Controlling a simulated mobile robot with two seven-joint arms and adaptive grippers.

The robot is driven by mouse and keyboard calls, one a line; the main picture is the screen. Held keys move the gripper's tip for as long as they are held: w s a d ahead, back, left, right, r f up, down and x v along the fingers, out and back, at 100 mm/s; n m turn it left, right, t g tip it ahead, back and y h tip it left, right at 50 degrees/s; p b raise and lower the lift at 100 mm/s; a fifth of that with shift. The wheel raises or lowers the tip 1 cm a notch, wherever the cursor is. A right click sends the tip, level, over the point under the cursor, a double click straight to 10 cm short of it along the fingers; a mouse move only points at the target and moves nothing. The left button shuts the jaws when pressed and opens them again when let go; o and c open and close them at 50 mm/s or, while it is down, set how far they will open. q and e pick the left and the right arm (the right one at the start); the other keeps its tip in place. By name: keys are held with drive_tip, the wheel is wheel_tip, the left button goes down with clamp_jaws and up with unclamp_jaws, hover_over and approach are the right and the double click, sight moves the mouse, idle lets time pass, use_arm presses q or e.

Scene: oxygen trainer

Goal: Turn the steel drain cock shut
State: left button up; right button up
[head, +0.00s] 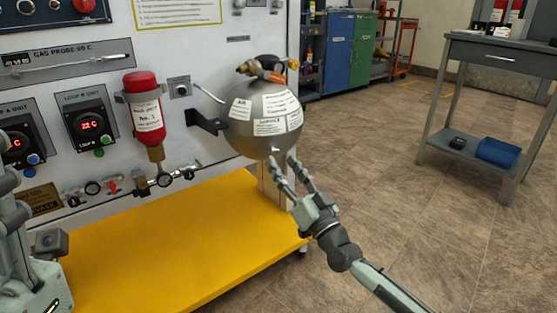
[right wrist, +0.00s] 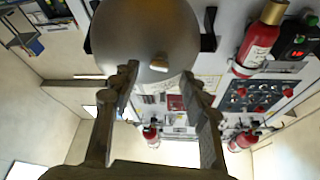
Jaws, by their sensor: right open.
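The grey steel sphere (head: 240,133) is mounted on the panel's right side and carries several white labels. On its underside in the right wrist view (right wrist: 135,25), a small pale metal fitting (right wrist: 159,63) sticks out, apparently the drain cock. My right gripper (head: 281,160) is just below the sphere, pointing up. Its two fingers are apart and empty in the right wrist view (right wrist: 160,75), with the fitting between and slightly beyond the tips. I cannot tell whether either finger touches it. Part of my left arm shows at the left edge of the head view; its fingers do not show.
The yellow deck (head: 170,250) lies below the panel. A red cylinder (head: 147,115) hangs left of the sphere, above several small valves. A brass valve group (head: 262,72) tops the sphere. A grey table (head: 500,55) stands at right; the floor between is clear.

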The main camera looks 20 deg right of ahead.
sight(274, 151)
drive_tip(key=shift+x, duration=1.4)
clamp_jaws()
